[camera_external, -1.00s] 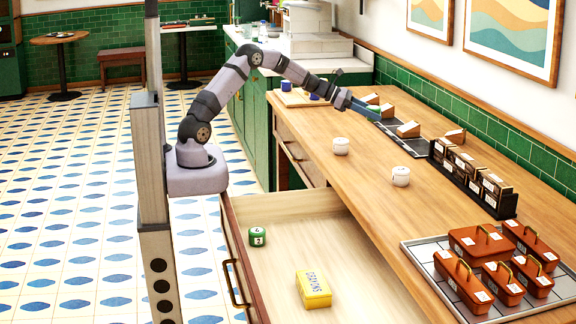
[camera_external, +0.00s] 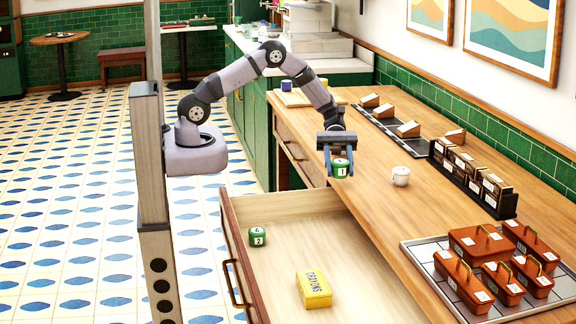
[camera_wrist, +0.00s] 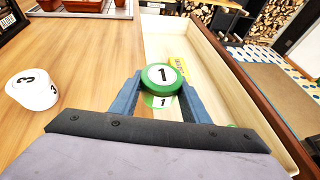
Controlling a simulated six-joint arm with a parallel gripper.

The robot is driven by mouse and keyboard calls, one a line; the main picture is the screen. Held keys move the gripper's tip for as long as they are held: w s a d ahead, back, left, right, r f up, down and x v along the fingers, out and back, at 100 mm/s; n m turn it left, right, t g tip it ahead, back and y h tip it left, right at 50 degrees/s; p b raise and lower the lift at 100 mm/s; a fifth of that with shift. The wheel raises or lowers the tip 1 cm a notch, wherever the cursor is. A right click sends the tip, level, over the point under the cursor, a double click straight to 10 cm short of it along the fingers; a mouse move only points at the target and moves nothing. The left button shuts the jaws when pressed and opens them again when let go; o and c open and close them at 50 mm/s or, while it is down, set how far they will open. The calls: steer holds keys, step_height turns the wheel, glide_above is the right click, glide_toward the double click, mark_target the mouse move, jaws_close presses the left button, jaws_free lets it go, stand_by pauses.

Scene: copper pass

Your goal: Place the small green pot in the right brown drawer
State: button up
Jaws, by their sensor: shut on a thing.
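My gripper (camera_external: 341,172) is shut on a small green pot (camera_external: 341,168) marked 1, held near the drawer-side edge of the counter. In the wrist view the green pot (camera_wrist: 163,75) sits between the blue fingers of my gripper (camera_wrist: 161,84). An open brown drawer (camera_external: 228,222) with a pale interior is nearer the camera and below the pot; its wall also shows in the wrist view (camera_wrist: 215,62). Another green pot (camera_external: 258,237), marked 2, stands in its left part, and a yellow crayons box (camera_external: 314,288) lies in it.
A white pot (camera_external: 400,176), marked 3 in the wrist view (camera_wrist: 33,88), stands on the wooden counter (camera_external: 440,214) right of my gripper. A tray (camera_external: 420,254) of orange-brown boxes and a dark rack (camera_external: 467,176) stand farther right. The drawer's middle floor is bare.

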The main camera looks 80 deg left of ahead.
steer(key=s+f+m+g+y, duration=0.3)
steer(key=s+m+g, duration=0.2)
steer(key=s, duration=0.2)
steer(key=s+f+m+g+y, duration=0.3)
steer(key=s+m+g+y, duration=0.15)
steer(key=s, duration=0.35)
steer(key=s+a+f+m+t+y+b, duration=0.1)
steer(key=s+a+f+m+y, duration=0.15)
steer(key=a+m+y, duration=0.35)
steer(key=s+a+f+m+t+y+b, duration=0.1)
steer(key=s+a+m+y, duration=0.3)
steer(key=m+y, duration=0.45)
steer(key=w+a+m+t+y+b, duration=0.1)
steer(key=w+a+m+t+y, duration=0.1)
steer(key=w+m+t+y, duration=0.65)
steer(key=w+d+f+m+t+h+b, duration=0.3)
steer(key=w+d+m+t+h, duration=0.5)
steer(key=d+m+t, duration=0.4)
steer(key=shift+w+d+f+t+h+b, duration=0.15)
steer(key=shift+d+f+t+h+b, duration=0.35)
steer(key=shift+h, duration=0.35)
